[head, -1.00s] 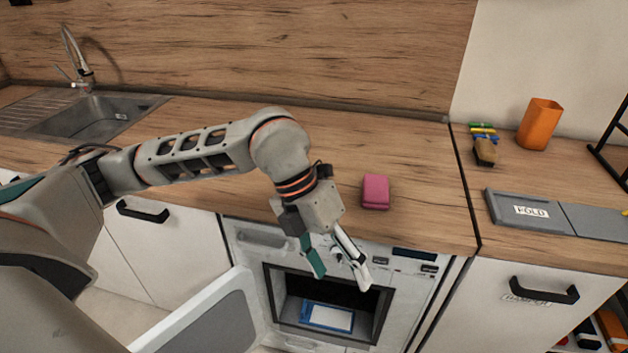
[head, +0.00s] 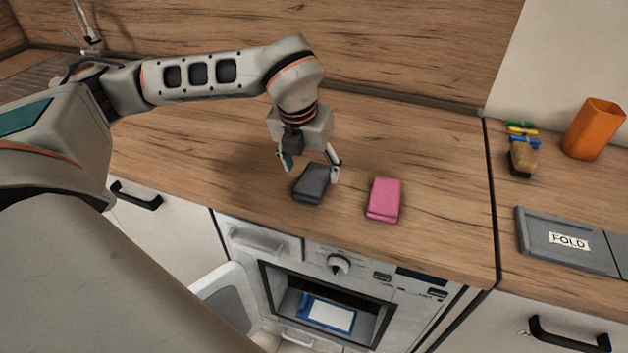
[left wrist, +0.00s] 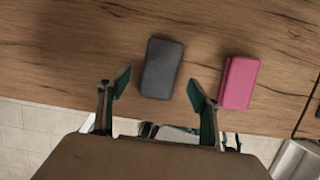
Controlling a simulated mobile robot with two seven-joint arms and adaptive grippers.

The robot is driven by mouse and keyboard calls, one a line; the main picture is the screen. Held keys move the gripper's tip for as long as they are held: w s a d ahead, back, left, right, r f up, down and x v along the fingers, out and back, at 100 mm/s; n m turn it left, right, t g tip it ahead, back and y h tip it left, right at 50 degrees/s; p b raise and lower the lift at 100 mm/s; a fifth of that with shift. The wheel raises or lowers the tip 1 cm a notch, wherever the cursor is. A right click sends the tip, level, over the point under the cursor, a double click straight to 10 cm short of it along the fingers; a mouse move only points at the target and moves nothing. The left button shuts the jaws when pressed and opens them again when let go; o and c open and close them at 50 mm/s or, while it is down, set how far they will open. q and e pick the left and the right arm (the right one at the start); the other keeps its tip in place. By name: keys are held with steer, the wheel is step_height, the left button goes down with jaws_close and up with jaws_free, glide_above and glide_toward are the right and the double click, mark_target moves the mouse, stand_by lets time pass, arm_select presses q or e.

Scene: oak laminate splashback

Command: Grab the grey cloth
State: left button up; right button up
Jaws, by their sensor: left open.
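The grey cloth (head: 312,184) is a dark, folded pad lying flat on the wooden worktop, above the oven. It also shows in the left wrist view (left wrist: 161,68), ahead of and between my fingertips. My left gripper (head: 311,168) is open and empty, just behind and above the cloth in the head view, with one finger on each side. In the left wrist view the left gripper (left wrist: 158,85) shows both fingers spread wider than the cloth. I cannot tell whether a finger touches it. My right gripper is not in view.
A pink folded cloth (head: 384,200) lies close to the right of the grey one. The oven (head: 320,262) below stands open with a blue-and-white item (head: 328,314) inside. A grey board marked FOLD (head: 545,236), an orange cup (head: 594,128) and a brush (head: 522,157) are farther right.

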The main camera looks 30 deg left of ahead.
mark_target(314, 177)
arm_select(q)
steer(key=x, duration=0.2)
steer(key=shift+w+f, duration=0.15)
steer(key=shift+f, duration=0.2)
steer(key=shift+w+f, duration=0.15)
steer(key=shift+f, duration=0.25)
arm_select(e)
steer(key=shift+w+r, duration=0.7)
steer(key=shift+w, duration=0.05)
arm_select(q)
steer(key=c, duration=1.2)
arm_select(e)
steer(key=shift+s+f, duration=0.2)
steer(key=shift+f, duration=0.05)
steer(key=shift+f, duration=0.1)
arm_select(q)
steer(key=shift+r, duration=0.15)
